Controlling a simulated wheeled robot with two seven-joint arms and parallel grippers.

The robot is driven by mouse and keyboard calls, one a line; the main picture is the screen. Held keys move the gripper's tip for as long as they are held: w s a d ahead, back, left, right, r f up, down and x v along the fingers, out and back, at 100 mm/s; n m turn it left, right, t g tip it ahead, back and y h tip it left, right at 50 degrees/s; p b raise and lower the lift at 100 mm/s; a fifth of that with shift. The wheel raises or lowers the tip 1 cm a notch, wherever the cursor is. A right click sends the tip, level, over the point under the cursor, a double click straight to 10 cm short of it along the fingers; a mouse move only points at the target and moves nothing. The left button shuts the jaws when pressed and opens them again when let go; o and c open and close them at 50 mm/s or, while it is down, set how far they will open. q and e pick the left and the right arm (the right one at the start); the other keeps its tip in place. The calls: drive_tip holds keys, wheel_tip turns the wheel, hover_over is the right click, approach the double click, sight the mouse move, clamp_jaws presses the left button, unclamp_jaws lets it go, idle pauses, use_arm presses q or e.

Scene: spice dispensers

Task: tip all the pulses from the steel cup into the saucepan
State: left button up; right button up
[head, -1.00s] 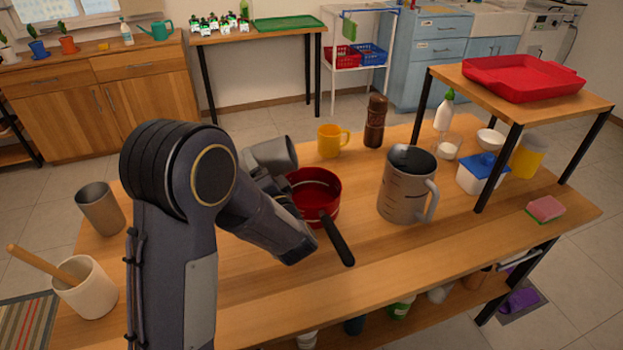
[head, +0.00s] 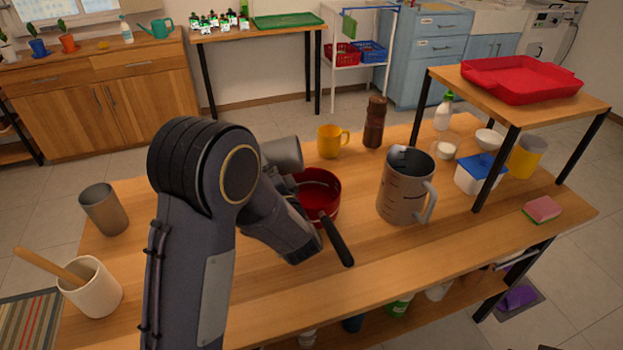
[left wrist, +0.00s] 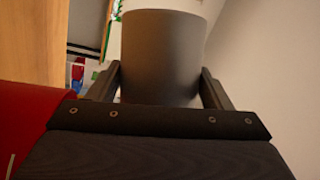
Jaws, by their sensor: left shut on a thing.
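A steel cup (head: 284,154) is held by my left gripper (left wrist: 160,88), whose fingers sit on either side of it in the left wrist view (left wrist: 160,50). In the head view the cup lies tipped well over, above the far left rim of the red saucepan (head: 322,186), with its mouth end toward the right. My left forearm hides part of the cup and the fingers. The saucepan stands on the table, its black handle pointing toward me; its red side also shows in the left wrist view (left wrist: 22,118). I cannot make out any pulses. My right gripper is out of view.
A grey measuring jug (head: 405,192) stands right of the saucepan, with a yellow mug (head: 328,143) and a brown mill (head: 375,122) behind. Another metal cup (head: 104,210) and a white crock (head: 93,290) stand left. The front tabletop is clear.

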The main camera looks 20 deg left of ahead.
sight(284, 159)
use_arm(q)
drive_tip(key=shift+d+r, duration=0.2)
drive_tip(key=shift+r, duration=0.05)
drive_tip(key=shift+w+d+f+m+t+p, duration=0.15)
drive_tip(key=shift+m+t+p, duration=0.4)
drive_tip(key=shift+m, duration=0.65)
drive_tip(key=shift+w+d+r+m+t+h+p, duration=0.1)
drive_tip(key=shift+d+r+m+t+h+p, duration=0.1)
drive_tip(key=shift+r+m+t+p, duration=0.3)
drive_tip(key=shift+w+d+r+m+t+h+p, duration=0.15)
drive_tip(key=shift+d+r+m+p, duration=0.1)
drive_tip(key=shift+m+p, duration=0.45)
drive_tip(key=shift+s+d+r+m+t+h+p, duration=0.1)
drive_tip(key=shift+d+r+m+t+h+p, duration=0.2)
drive_tip(key=shift+m, duration=0.5)
drive_tip(key=shift+w+d+r+m+t+h+p, duration=0.15)
drive_tip(key=shift+d+r+m+t+h+p, duration=0.3)
drive_tip(key=shift+m, duration=0.45)
drive_tip(key=shift+w+d+r+m+t+h+p, duration=0.1)
drive_tip(key=shift+d+r+m+t+p, duration=0.1)
drive_tip(key=shift+m+p, duration=0.55)
drive_tip(key=shift+w+d+r+m+t+h+p, duration=0.15)
drive_tip(key=shift+d+r+m+t+h+p, duration=0.15)
drive_tip(key=shift+m, duration=0.75)
idle(0.3)
